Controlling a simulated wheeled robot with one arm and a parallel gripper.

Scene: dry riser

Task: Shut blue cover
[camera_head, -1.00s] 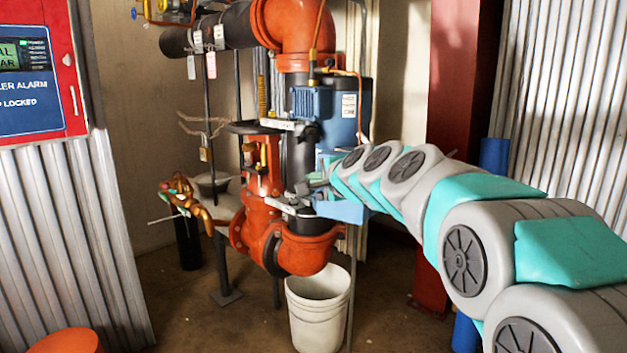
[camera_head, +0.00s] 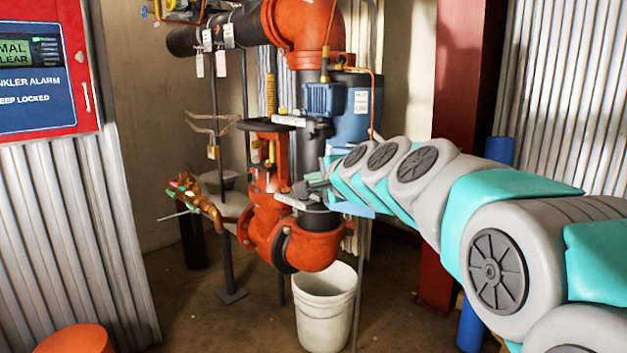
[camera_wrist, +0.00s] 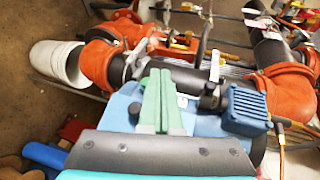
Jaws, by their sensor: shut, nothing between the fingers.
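The blue cover shows as a light blue panel (camera_head: 358,208) under my arm, beside the black pipe in the head view. My arm hides much of it. Blue panel surface also shows behind my fingers in the wrist view (camera_wrist: 120,110). I cannot tell how far the cover stands open. The upper part of the blue box (camera_head: 358,120) stands behind the riser. My gripper (camera_wrist: 158,82) has its two green fingers together and empty, in front of the blue surface. I cannot tell whether they touch it. In the head view the fingertips are small beside the pipe.
Orange valves and elbows (camera_head: 312,250) with black pipe stand close to my gripper. A blue motor-like housing (camera_head: 323,98) sits above. A white bucket (camera_head: 326,315) is below. A red column (camera_head: 455,110) and a blue cylinder (camera_head: 471,320) stand to the right.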

